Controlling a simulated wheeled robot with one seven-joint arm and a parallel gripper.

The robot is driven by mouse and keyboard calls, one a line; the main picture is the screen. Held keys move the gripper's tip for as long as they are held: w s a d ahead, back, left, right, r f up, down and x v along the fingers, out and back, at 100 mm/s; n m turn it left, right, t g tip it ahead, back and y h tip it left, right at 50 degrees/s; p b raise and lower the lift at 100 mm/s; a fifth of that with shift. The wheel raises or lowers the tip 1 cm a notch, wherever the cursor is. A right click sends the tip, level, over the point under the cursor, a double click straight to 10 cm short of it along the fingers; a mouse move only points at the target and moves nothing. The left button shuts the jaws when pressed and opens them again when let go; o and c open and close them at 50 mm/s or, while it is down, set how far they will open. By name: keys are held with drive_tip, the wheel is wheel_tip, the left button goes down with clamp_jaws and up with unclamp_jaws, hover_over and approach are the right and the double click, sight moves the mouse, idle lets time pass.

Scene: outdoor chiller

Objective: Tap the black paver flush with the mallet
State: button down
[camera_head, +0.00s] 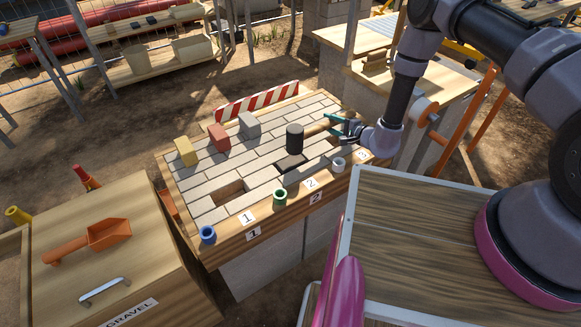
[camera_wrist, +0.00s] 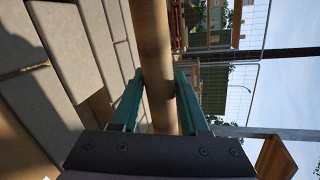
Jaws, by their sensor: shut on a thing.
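The mallet has a black head (camera_head: 294,138) and a pale wooden handle (camera_head: 317,125). My gripper (camera_head: 340,126) is shut on the handle, with its teal fingers on either side of it; the wrist view shows the handle (camera_wrist: 155,50) running between the fingers (camera_wrist: 160,88). The handle lies roughly level, and the head is at the left, over the paving. The black paver (camera_head: 290,164) lies in the paved bed near the label 2, just below the mallet head in the picture. I cannot tell the gap between them or whether the paver is flush.
An empty slot (camera_head: 228,193) is near the label 1. Yellow (camera_head: 185,151), red (camera_head: 219,137) and grey (camera_head: 250,125) blocks stand on the paving. A striped barrier (camera_head: 257,101) stands behind.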

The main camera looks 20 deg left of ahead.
drive_tip(key=shift+a+f, duration=0.2)
drive_tip(key=shift+a, duration=0.45)
drive_tip(key=shift+r, duration=0.8)
